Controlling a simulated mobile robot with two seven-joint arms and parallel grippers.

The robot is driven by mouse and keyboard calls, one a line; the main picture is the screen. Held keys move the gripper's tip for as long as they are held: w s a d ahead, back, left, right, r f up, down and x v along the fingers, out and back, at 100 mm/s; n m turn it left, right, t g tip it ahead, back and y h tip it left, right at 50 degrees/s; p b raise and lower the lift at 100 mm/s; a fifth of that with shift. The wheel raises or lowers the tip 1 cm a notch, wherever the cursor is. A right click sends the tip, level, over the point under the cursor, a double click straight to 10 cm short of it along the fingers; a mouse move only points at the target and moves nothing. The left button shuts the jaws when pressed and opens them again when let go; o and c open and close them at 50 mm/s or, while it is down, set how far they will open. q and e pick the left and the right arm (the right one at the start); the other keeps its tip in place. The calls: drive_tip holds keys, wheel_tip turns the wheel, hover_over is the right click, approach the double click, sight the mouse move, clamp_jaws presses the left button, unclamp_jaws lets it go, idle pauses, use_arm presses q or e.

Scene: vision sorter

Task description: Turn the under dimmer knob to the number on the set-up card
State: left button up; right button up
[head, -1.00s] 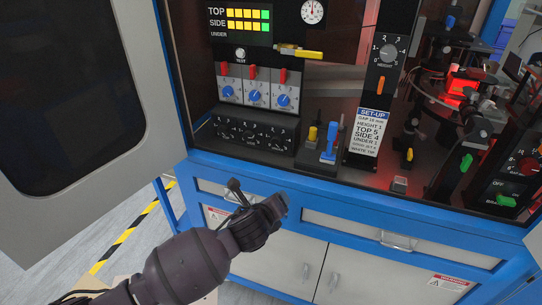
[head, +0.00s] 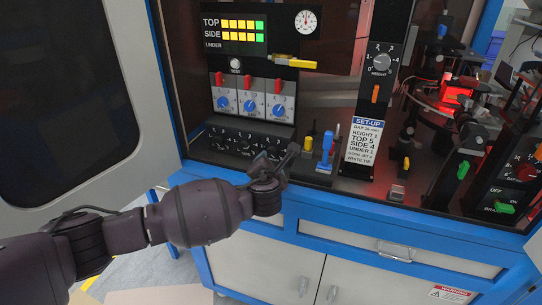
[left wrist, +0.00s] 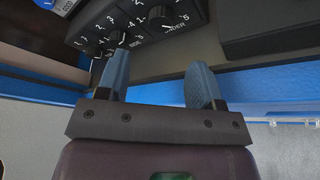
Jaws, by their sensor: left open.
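The black dimmer panel (head: 222,141) sits low at the front left of the cabinet, its right end partly behind my left gripper (head: 284,156). In the left wrist view the under dimmer knob (left wrist: 163,17) is at the panel's right end, above the label UNDER; its pointer is too small to read surely. The side knob (left wrist: 122,38) is left of it. My left gripper (left wrist: 158,82) is open, its blue fingers apart and empty, below the knob and not touching it. The set-up card (head: 364,140) reads UNDER 1. My right gripper is not in view.
The display (head: 235,34) shows lit squares for TOP and SIDE, none beside UNDER. A yellow post (head: 308,144) and blue lever (head: 326,150) stand just right of my gripper. The open door (head: 148,100) is at left.

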sight(271, 153)
use_arm(q)
drive_tip(key=b+x, duration=0.2)
drive_tip(key=x, duration=0.6)
drive_tip(key=shift+f, duration=0.15)
drive_tip(key=shift+w+f, duration=0.1)
drive_tip(key=shift+w, duration=0.6)
drive_tip(key=c, duration=0.8)
drive_tip(key=shift+c, duration=0.6)
drive_tip(key=shift+a+r+n+p, duration=0.1)
drive_tip(key=shift+r+n+p, duration=0.15)
drive_tip(key=shift+n+p, duration=0.2)
drive_tip(key=n+g+h+p, duration=0.1)
drive_tip(key=n+p, duration=0.1)
drive_tip(key=p, duration=0.1)
drive_tip(key=shift+h, duration=0.3)
drive_tip(key=shift+a+f+n+g+h+p, duration=0.1)
drive_tip(key=shift+n+g+h+p, duration=0.25)
drive_tip(key=shift+n+p, duration=0.5)
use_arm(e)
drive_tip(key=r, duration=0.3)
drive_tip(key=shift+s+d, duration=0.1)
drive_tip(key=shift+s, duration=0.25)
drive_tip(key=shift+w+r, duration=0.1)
